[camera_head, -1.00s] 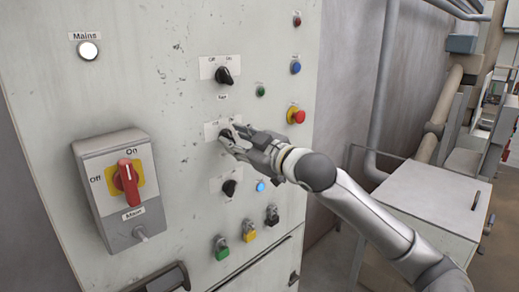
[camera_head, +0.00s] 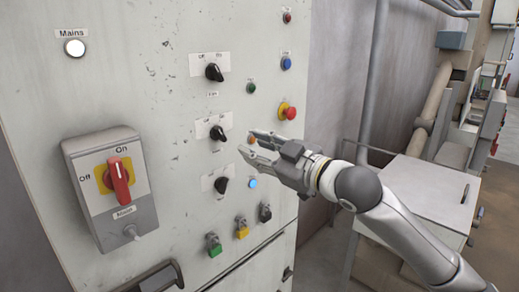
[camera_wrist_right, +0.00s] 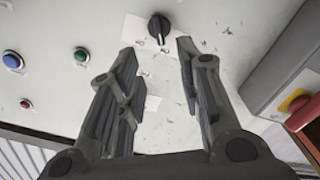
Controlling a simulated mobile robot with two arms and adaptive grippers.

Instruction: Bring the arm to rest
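My right gripper (camera_head: 246,143) is open and empty, a little off the control panel (camera_head: 150,60). Its fingers point at the panel, to the right of the middle black rotary switch (camera_head: 217,132). In the right wrist view the two spread fingers (camera_wrist_right: 158,50) show with nothing between them, and a black rotary switch (camera_wrist_right: 159,27) lies beyond their tips. My right arm comes in from the lower right in the head view. My left gripper is not in view.
The red main switch (camera_head: 118,180) sits in a grey box at the left. An upper rotary switch (camera_head: 214,72), a lower one (camera_head: 221,184), a red emergency button (camera_head: 288,112) and a lit blue button (camera_head: 253,183) are nearby. A grey cabinet (camera_head: 430,190) stands behind the arm.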

